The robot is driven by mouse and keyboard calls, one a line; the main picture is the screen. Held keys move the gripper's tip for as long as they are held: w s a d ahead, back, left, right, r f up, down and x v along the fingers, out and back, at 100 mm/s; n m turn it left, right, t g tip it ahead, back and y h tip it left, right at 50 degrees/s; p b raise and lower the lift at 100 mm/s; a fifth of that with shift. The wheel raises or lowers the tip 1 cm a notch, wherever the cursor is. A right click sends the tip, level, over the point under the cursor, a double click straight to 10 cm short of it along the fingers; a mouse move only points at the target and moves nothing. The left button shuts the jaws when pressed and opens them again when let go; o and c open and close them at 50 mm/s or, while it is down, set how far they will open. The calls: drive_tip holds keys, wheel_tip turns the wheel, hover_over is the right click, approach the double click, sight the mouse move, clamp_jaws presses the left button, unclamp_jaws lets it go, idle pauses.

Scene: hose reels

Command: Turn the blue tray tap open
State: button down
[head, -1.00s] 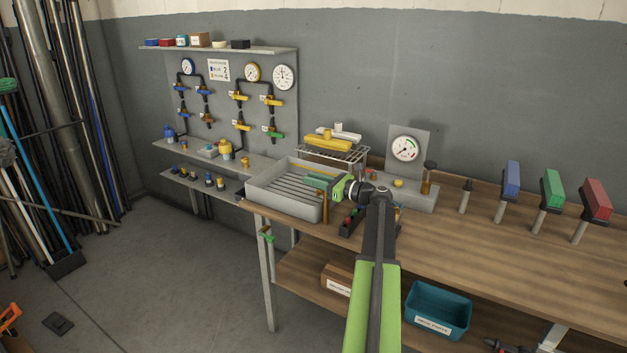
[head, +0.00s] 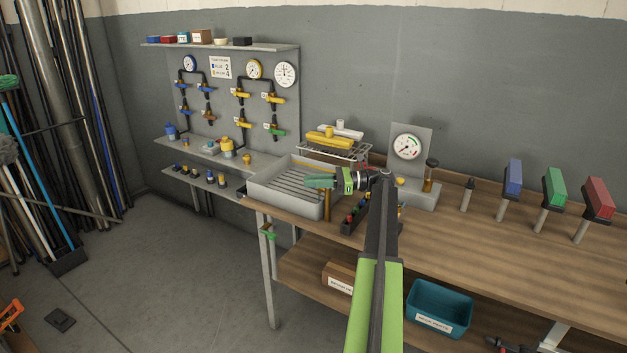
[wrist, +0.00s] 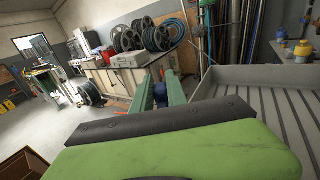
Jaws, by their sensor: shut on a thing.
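My gripper (head: 310,181) has green fingers that point left over the right part of the grey tray (head: 265,197) on the bench. In the wrist view, my gripper (wrist: 160,88) is closed on a small blue thing (wrist: 173,84) between its fingers. This may be the tap's blue part, but its shape is mostly hidden. The ribbed tray (wrist: 240,92) lies to the right of the fingers there. In the head view, the fingers hide what they hold. Blue taps (head: 180,87) also show on the wall panel at the back left.
A wire rack (head: 340,150) with yellow and white parts stands behind the tray. A dial gauge (head: 408,147) stands on the right. A dark holder (head: 355,218) with small coloured pieces sits close to my arm.

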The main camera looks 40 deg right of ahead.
drive_tip(key=shift+s+n+g+y, duration=0.2)
drive_tip(key=shift+n+g+y, duration=0.4)
drive_tip(key=shift+g, duration=0.2)
drive_tip(key=shift+a, duration=0.1)
drive_tip(key=c, duration=1.3)
unclamp_jaws()
